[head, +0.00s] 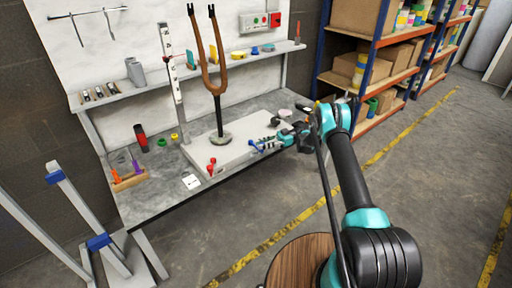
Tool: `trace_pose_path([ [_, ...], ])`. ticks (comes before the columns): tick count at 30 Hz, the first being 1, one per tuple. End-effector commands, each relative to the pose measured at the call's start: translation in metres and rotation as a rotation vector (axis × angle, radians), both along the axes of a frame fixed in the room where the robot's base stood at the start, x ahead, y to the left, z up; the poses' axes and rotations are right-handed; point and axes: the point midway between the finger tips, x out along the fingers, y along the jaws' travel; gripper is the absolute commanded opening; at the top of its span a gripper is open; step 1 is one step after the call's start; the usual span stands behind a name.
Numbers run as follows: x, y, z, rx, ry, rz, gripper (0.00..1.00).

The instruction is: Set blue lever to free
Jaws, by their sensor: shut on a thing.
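The blue lever (253,145) is a small blue piece at the front edge of a pale raised block on the workbench. My gripper (262,146) reaches in from the right, low over the block, and is shut on the blue lever. The fingers partly hide the lever, and its exact setting is too small to read. A red lever (211,165) stands at the block's front left, apart from my gripper. No readable "free" marking shows.
A white card (192,181) and a wooden tool holder (129,180) lie to the left. A shelf (230,64) with small items runs behind. Blue-framed racks (372,60) stand at right; the floor in front is clear.

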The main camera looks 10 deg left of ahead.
Motion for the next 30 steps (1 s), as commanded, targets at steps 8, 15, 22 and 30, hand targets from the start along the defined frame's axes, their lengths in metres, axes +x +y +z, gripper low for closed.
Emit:
trace_pose_path([
  [8, 0.001, -0.001, 0.000, 0.000, 0.000, 0.000, 0.00],
  [15, 0.001, 0.000, 0.000, 0.000, 0.000, 0.000, 0.39],
  [22, 0.001, 0.000, 0.000, 0.000, 0.000, 0.000, 0.45],
  [30, 0.001, 0.000, 0.011, 0.000, 0.000, 0.000, 0.45],
])
